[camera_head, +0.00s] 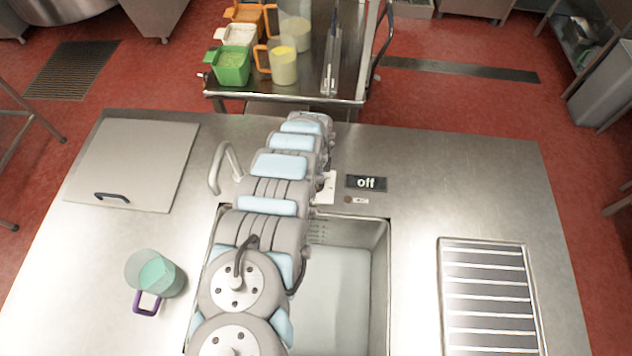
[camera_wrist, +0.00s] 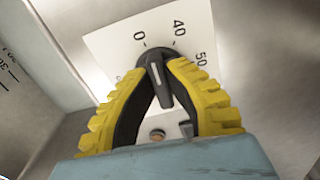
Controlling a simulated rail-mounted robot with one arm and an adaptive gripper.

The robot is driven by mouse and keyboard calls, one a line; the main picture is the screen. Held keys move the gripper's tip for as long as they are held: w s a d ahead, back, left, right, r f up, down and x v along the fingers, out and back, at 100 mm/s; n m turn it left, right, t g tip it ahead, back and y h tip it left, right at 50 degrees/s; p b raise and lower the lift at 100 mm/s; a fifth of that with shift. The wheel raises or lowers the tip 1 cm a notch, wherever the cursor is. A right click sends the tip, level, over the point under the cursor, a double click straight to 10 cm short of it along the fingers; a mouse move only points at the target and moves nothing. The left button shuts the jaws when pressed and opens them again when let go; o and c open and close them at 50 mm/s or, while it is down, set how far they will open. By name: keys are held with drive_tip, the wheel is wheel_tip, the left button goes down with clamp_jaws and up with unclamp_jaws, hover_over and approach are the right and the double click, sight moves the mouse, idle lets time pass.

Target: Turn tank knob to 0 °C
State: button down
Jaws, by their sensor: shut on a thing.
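The tank knob (camera_wrist: 156,74) is a black dial with a raised bar and a white line, seen in the wrist view. It sits on a white scale plate (camera_wrist: 120,45) with 0 at its upper left, 40 at its upper right and 50 at the right. The bar lies near upright in the picture, its upper end between 0 and 40; I cannot tell which end is the pointer. My gripper (camera_wrist: 158,80), with yellow and black fingers, is shut on the knob's bar from both sides. In the head view my arm hides the knob; part of the white plate (camera_head: 328,188) shows.
A display reading "off" (camera_head: 366,183) is right of the plate. The open tank (camera_head: 345,280) lies under my arm. A jug with a purple handle (camera_head: 158,278) stands left, a faucet (camera_head: 222,168) nearby. A cart (camera_head: 305,85) with containers stands behind.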

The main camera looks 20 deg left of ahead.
drive_tip(key=shift+n+p, duration=0.4)
drive_tip(key=shift+n, duration=0.8)
drive_tip(key=c, duration=1.1)
unclamp_jaws()
wheel_tip(320, 180, up, 7)
drive_tip(key=p, duration=0.5)
drive_tip(key=shift+r, duration=0.1)
